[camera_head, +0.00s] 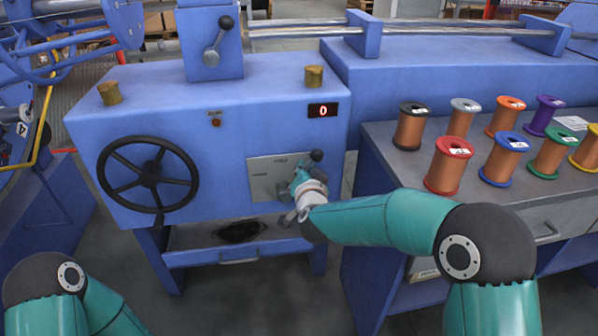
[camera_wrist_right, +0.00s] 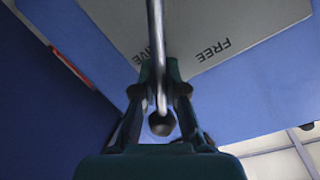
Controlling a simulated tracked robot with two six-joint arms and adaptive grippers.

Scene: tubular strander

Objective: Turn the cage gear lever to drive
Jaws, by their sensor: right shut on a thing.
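The cage gear lever, with its dark round knob (camera_head: 316,156), is on a grey plate (camera_head: 262,178) on the front of the blue machine. My right gripper (camera_head: 303,180) is at the lever and partly hides it. In the right wrist view the metal lever rod (camera_wrist_right: 155,25) runs between the gripper's fingers (camera_wrist_right: 160,78), shut on it, with the knob inside the grip. The plate also shows there (camera_wrist_right: 240,22), with upside-down lettering "FREE" and a partly hidden "...IVE". My left arm shows at the lower left; its gripper is out of view.
A black handwheel (camera_head: 148,175) is left of the plate. Another lever (camera_head: 218,42) stands on the upper box. A red display (camera_head: 323,111) reads 0. A bench (camera_head: 385,150) with several wire spools stands close on the right.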

